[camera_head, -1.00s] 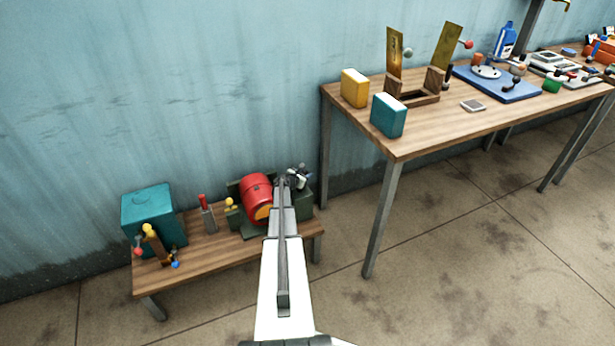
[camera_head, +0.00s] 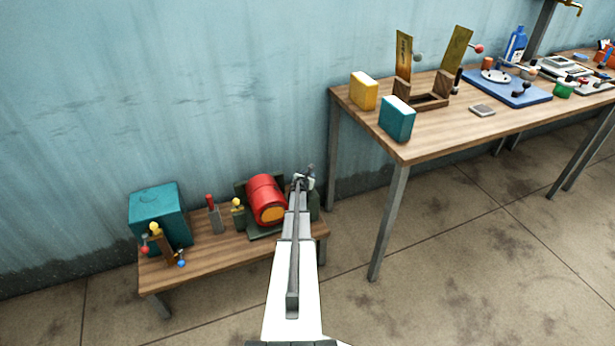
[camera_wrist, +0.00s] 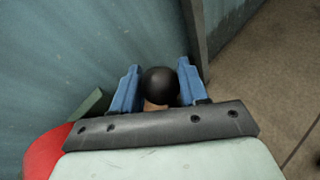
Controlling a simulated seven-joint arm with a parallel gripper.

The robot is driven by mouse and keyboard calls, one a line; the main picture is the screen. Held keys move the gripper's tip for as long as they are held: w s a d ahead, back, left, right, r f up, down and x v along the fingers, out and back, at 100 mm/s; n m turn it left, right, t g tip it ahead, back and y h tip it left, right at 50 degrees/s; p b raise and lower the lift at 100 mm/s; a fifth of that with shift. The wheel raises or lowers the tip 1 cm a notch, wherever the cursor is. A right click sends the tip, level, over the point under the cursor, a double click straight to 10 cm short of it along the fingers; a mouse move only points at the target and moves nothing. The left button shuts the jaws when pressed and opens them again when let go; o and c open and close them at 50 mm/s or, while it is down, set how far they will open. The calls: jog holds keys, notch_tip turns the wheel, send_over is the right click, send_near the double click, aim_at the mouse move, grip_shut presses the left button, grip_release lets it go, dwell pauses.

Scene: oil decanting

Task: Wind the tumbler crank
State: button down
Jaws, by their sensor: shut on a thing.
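The tumbler (camera_head: 264,198) is a red drum with an orange end face, set in a dark green frame on a low wooden bench. Its red side also shows at the lower left of the wrist view (camera_wrist: 42,152). The crank's black ball knob (camera_wrist: 159,86) sits between the two blue fingers of my gripper (camera_wrist: 155,88) in the wrist view. My gripper is shut on this knob. In the head view my gripper (camera_head: 304,181) is at the tumbler's right end, and my arm hides most of the crank.
On the low bench (camera_head: 208,262) stand a teal box (camera_head: 158,215), a red-handled lever (camera_head: 213,212) and a post with coloured knobs (camera_head: 163,245). A taller table (camera_head: 440,135) to the right holds a yellow block (camera_head: 364,91), a teal block (camera_head: 397,119) and other apparatus. The wall is close behind.

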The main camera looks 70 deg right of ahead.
jog(key=shift+d+r, duration=0.1)
jog(key=c, duration=0.6)
grip_release()
jog(key=shift+c, duration=0.2)
jog(key=v, duration=1.3)
jog(key=shift+a+r, duration=0.15)
jog(key=shift+a, duration=0.25)
